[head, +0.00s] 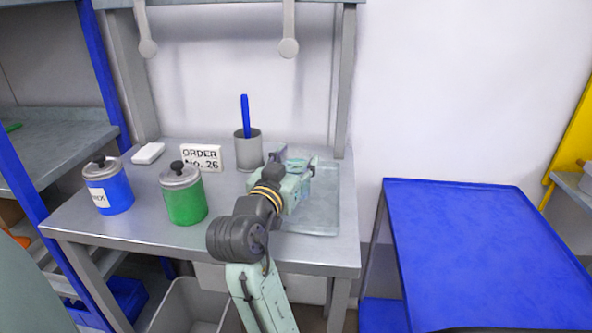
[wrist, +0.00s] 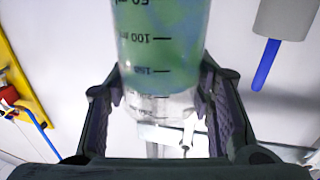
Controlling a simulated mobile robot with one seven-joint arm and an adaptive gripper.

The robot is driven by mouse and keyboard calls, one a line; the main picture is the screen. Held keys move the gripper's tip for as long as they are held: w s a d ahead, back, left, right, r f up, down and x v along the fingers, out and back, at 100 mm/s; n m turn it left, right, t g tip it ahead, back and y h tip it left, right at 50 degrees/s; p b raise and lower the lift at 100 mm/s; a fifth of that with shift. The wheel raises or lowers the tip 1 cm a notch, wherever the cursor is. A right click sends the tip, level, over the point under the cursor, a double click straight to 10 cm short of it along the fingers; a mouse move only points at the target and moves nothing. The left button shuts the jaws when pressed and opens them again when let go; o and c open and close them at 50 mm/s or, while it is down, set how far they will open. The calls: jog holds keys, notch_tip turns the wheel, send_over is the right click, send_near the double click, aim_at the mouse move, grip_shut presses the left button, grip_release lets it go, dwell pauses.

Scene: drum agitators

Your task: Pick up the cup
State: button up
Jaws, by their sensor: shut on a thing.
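The cup (wrist: 160,40) is a clear measuring cup with dark millilitre marks, and green-blue shows through its wall. In the wrist view it stands between the two dark fingers of my gripper (wrist: 161,88), which are shut on it from both sides. The marks read upside down in that view. In the head view my gripper (head: 297,178) is over the right part of the grey table (head: 150,215), above a clear shallow tray (head: 318,222). My gripper mostly hides the cup there, and I cannot tell whether it touches the tray.
A grey holder (head: 249,152) with a blue stick stands behind my gripper. A green canister (head: 184,200), a blue canister (head: 114,192), an order sign (head: 201,157) and a white block (head: 148,153) are to the left. A blue table (head: 480,235) at right has a bare top.

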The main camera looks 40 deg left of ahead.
jog(key=shift+s+r, duration=0.1)
jog(key=shift+r, duration=0.2)
jog(key=d+r+b+v, duration=0.1)
jog(key=d+b+v, duration=0.1)
jog(key=b+v, duration=0.6)
jog(key=shift+d+r+v, duration=0.2)
jog(key=shift+r+v, duration=0.05)
jog(key=shift+v, duration=3.2)
